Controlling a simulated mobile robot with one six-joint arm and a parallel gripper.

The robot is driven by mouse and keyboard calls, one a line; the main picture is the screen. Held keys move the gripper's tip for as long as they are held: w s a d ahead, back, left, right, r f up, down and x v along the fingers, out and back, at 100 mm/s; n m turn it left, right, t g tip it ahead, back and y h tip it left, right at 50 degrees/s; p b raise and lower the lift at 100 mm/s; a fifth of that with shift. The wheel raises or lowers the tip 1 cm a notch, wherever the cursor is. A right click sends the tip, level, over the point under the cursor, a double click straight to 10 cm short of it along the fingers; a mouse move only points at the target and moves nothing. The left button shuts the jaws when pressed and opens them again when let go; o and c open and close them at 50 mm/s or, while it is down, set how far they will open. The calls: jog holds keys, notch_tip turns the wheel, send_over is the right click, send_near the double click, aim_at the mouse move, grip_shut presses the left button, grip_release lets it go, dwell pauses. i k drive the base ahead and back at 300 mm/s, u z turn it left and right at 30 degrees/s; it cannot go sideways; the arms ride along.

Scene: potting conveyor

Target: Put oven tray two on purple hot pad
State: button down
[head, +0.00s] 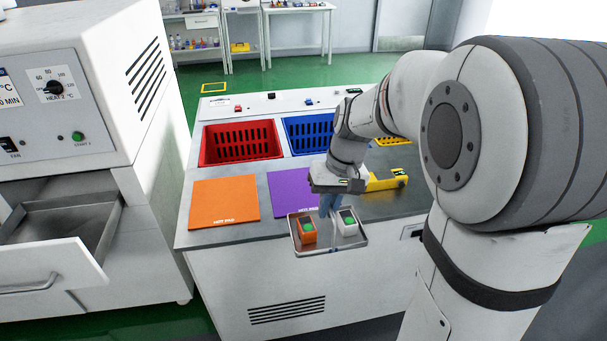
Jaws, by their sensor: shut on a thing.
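My gripper (328,205) is shut on a metal oven tray (325,247). It holds the tray level, in the air, in front of and partly over the counter's front edge. The tray carries an orange block with a green top (307,232) on the left and a white block with a green top (347,222) on the right. The purple hot pad (288,192) lies flat on the counter, behind and to the left of the tray. My gripper and the tray hide its right part and front corner. No number shows on the tray.
An orange hot pad (223,199) lies left of the purple one. Red (240,158) and blue (308,148) baskets sit behind the pads. A yellow object (385,181) stands right of my gripper. An oven (62,110) with an open drawer (50,265) is at left.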

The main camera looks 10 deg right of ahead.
aim_at(302, 188)
jog(key=i, duration=0.9)
jog(key=u, duration=0.05)
